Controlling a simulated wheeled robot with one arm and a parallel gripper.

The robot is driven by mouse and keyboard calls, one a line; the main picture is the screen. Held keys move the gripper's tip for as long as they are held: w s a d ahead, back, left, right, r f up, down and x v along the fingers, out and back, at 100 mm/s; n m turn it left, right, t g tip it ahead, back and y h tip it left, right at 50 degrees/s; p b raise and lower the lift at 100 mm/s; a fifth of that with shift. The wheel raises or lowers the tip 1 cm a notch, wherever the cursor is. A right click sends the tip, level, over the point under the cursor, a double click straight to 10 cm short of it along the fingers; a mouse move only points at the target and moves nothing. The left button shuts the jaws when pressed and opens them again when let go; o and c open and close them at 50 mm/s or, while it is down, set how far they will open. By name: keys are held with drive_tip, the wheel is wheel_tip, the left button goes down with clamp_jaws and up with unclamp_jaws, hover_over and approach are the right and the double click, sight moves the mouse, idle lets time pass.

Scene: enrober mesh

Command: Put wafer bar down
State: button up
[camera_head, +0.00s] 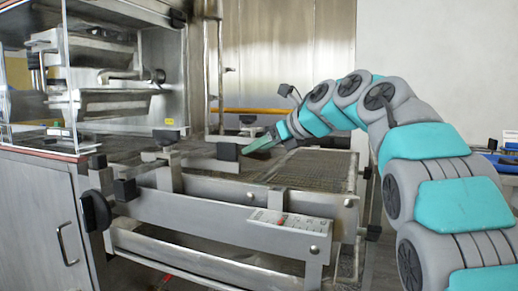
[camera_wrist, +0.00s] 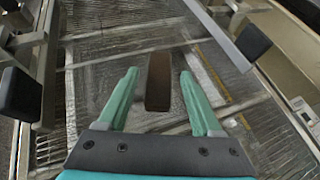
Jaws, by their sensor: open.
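The wafer bar (camera_wrist: 158,82) is a brown, elongated block on the wire mesh belt in the wrist view. It lies lengthwise between the two teal fingers of my gripper (camera_wrist: 157,98). A gap shows on each side of the bar, so the fingers are apart from it. My gripper also shows in the head view, low over the mesh (camera_head: 325,168) beside the metal frame (camera_head: 228,166). The bar cannot be made out in the head view.
Metal rails with black end blocks (camera_wrist: 252,43) and (camera_wrist: 20,95) flank the gripper on both sides. The enrober housing (camera_head: 100,75) stands at the left. A side rail with a label panel (camera_head: 290,226) runs along the front. Open mesh extends to the right.

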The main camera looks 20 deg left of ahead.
drive_tip(key=v, duration=0.9)
drive_tip(key=shift+s+d+r, duration=0.1)
drive_tip(key=shift+s+d, duration=0.05)
drive_tip(key=shift+d, duration=0.2)
drive_tip(key=shift+v, duration=0.8)
